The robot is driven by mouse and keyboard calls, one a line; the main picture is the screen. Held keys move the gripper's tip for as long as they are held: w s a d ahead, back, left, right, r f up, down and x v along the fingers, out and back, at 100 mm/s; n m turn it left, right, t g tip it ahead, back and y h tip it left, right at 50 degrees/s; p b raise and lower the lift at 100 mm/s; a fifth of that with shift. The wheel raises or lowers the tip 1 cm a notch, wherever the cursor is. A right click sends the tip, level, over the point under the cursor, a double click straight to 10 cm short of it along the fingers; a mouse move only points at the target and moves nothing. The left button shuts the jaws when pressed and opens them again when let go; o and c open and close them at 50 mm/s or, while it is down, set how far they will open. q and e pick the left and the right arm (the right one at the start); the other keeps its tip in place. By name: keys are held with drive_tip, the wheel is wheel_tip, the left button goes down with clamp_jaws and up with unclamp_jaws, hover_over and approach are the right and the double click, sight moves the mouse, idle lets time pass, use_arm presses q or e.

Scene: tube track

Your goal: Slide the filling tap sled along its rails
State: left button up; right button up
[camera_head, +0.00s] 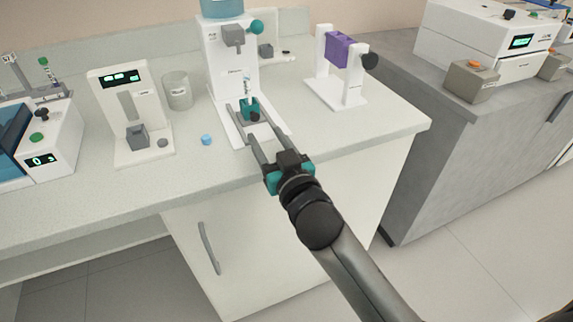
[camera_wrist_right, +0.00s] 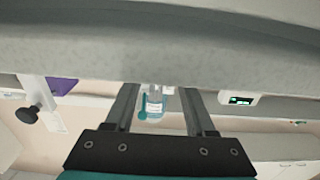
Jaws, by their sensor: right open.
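The filling station (camera_head: 217,58) is a white tower on the bench with a blue water bottle (camera_head: 222,8) on top and a teal knob at its side. At its foot, a teal sled (camera_head: 249,104) with a dark knob (camera_head: 254,116) sits on a white base, with a small clear tube above it. My right gripper (camera_head: 246,121) reaches in from the front, open, its two long grey fingers pointing towards the sled. I cannot tell whether they touch it. In the right wrist view, the fingers stand apart with the bottle (camera_wrist_right: 154,104) showing beyond, upside down. My left gripper is not in view.
A white stand with a purple block (camera_head: 340,49) and black knob is right of the station. A white device with a green display (camera_head: 122,78), a clear beaker (camera_head: 177,90) and a blue cap (camera_head: 206,139) are left. The bench front edge passes under my right arm.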

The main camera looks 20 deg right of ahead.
drive_tip(key=s+p, duration=0.1)
drive_tip(key=s, duration=0.8)
drive_tip(key=shift+s+d, duration=0.15)
drive_tip(key=shift+s, duration=0.15)
